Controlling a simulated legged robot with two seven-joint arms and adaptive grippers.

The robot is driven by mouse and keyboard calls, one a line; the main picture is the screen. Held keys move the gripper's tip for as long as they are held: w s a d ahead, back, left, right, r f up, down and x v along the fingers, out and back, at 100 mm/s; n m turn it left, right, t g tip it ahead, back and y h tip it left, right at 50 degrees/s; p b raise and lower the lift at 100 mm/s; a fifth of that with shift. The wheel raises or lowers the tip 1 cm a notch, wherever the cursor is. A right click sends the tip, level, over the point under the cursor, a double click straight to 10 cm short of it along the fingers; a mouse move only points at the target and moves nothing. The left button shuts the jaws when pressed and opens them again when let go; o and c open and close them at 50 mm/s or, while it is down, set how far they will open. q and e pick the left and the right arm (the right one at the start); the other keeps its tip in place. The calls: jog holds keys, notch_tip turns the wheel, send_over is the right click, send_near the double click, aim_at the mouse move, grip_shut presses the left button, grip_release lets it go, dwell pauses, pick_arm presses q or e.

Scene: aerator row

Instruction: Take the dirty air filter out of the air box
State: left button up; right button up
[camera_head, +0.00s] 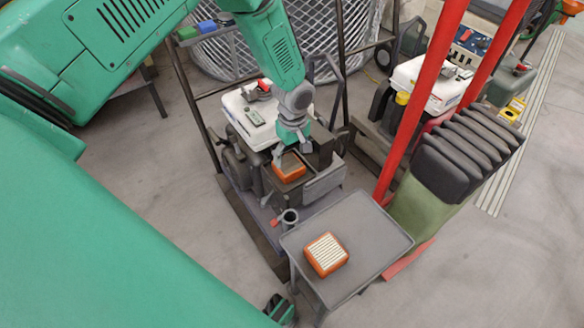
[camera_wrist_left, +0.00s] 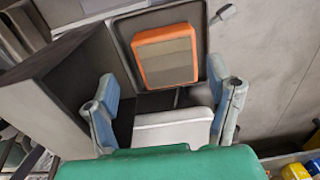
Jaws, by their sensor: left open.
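The dirty air filter (camera_head: 289,170) has an orange frame and a dull brown face. It sits in the open dark air box (camera_head: 322,187) on the machine. In the left wrist view the filter (camera_wrist_left: 166,57) lies beyond the fingertips, with its face toward the camera. My left gripper (camera_head: 291,150) is over the air box, fingers spread and pointing down. In the wrist view its two blue-grey fingers (camera_wrist_left: 166,97) stand wide apart with nothing held between them. A second, cleaner filter (camera_head: 326,254) with a pale pleated face lies on the grey tray table (camera_head: 372,232).
A white-topped engine (camera_head: 243,128) stands just behind the air box. A dark frame post (camera_head: 342,60) rises beside my arm. Red handle bars (camera_head: 412,100) stand to the right. The tray is bare around its filter.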

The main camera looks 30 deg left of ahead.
aim_at(291, 165)
pick_arm(q)
jog(key=shift+a+f, duration=0.15)
jog(key=shift+f, duration=0.15)
jog(key=f, duration=0.1)
jog(key=a+f+b, duration=0.1)
jog(key=f, duration=0.1)
jog(key=a+f, duration=0.1)
jog(key=f, duration=0.1)
jog(key=shift+s+a+f+b, duration=0.1)
jog(key=shift+f+b, duration=0.15)
jog(key=shift+b, duration=0.15)
jog(key=shift+f, duration=0.3)
jog(key=shift+d+r, duration=0.25)
jog(key=shift+d, duration=0.45)
jog(key=shift+d+r, duration=0.1)
jog(key=shift+d, duration=0.05)
jog(key=c, duration=0.9)
jog(key=shift+s+a, duration=0.1)
jog(key=shift+a, duration=0.45)
jog(key=shift+c, duration=0.2)
pick_arm(e)
jog(key=shift+a+f, duration=0.6)
jog(key=shift+f, duration=0.15)
